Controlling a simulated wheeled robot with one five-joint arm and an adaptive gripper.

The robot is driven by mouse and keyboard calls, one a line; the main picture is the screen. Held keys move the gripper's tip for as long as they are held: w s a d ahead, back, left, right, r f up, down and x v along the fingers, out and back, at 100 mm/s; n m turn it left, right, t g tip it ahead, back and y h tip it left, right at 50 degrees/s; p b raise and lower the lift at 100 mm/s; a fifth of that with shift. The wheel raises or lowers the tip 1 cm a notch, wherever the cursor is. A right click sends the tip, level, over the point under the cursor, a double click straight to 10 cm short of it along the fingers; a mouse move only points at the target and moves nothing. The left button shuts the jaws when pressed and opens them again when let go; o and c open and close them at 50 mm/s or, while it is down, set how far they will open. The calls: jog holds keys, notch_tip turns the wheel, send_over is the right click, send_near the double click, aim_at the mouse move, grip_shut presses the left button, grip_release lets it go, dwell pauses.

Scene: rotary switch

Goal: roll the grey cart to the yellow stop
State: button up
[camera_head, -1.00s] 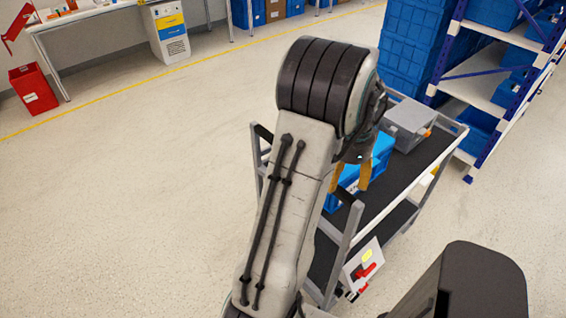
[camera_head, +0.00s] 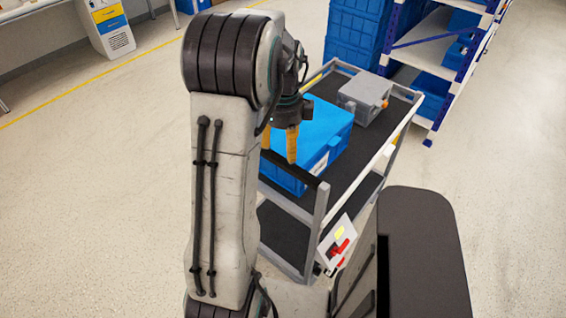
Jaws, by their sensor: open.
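The grey cart (camera_head: 372,152) stands right of my arm, with a grey frame and black shelves. Its black handle bar (camera_head: 305,178) is at the near end, partly hidden behind my arm. My gripper (camera_head: 279,148) points down with orange-yellow fingers apart and empty, at the handle bar. I cannot tell whether the fingers straddle the bar or touch it. I cannot make out a yellow stop; only a yellow floor line (camera_head: 92,85) shows at the upper left.
A blue box (camera_head: 320,125) and a grey box (camera_head: 365,95) ride on the cart. A panel with a red lever (camera_head: 340,246) is at its near end. Blue crates (camera_head: 352,40) and a shelf rack (camera_head: 435,85) stand behind. Open floor lies left and right.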

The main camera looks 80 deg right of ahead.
aim_at(284, 163)
jog(key=shift+f+m, duration=0.3)
jog(key=shift+f+p, duration=0.4)
jog(key=shift+f, duration=3)
jog(key=shift+c, duration=0.4)
grip_shut()
